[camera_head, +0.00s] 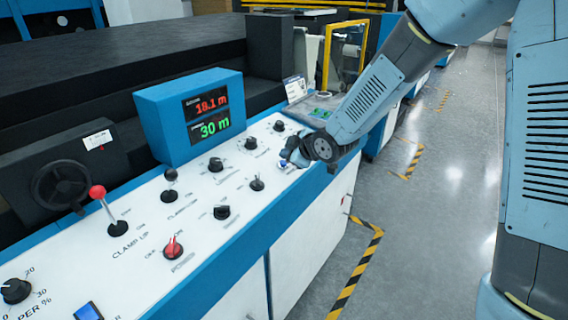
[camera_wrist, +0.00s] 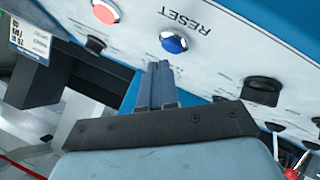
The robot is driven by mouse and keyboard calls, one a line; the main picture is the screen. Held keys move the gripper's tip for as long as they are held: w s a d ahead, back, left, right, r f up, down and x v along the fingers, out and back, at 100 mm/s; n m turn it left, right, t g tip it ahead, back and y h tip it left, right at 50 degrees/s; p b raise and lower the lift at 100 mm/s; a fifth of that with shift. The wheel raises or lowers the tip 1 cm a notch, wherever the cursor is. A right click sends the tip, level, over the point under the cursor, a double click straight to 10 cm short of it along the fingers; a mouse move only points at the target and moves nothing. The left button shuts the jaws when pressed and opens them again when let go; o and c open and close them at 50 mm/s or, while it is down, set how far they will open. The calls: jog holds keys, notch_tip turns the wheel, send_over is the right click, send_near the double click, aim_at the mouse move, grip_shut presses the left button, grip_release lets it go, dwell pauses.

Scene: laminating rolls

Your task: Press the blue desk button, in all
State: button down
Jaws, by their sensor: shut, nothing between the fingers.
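The blue button (camera_wrist: 173,43) sits on the white panel beside the printed word RESET in the wrist view. My gripper (camera_wrist: 157,68) is shut and empty, its two fingers together, with the tips pointing at the panel just below and left of the blue button in that picture. A small gap seems to show between tips and button; contact cannot be told. In the head view my gripper (camera_head: 291,152) is low over the far right part of the console, and the wrist hides much of that spot.
A red button (camera_wrist: 106,11) is left of the blue one. The console carries several black knobs (camera_head: 216,164), a red knob (camera_head: 173,247) and a red-topped lever (camera_head: 98,193). A blue display box (camera_head: 195,115) reads 18.1 m and 30 m. Open floor (camera_head: 430,200) lies to the right.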

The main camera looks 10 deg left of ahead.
jog(key=shift+f, duration=0.15)
jog(key=shift+f, duration=0.25)
jog(key=shift+a+f, duration=0.15)
jog(key=shift+f, duration=0.2)
dwell(1.0)
jog(key=shift+r, duration=0.8)
jog(key=shift+s+d+r, duration=0.1)
jog(key=shift+d+r, duration=0.1)
jog(key=shift+r, duration=0.6)
jog(key=shift+s+d+r, duration=0.1)
jog(key=shift+d+r, duration=0.05)
jog(key=shift+r, duration=0.7)
jog(key=shift+d+r, duration=0.2)
jog(key=shift+r, duration=0.6)
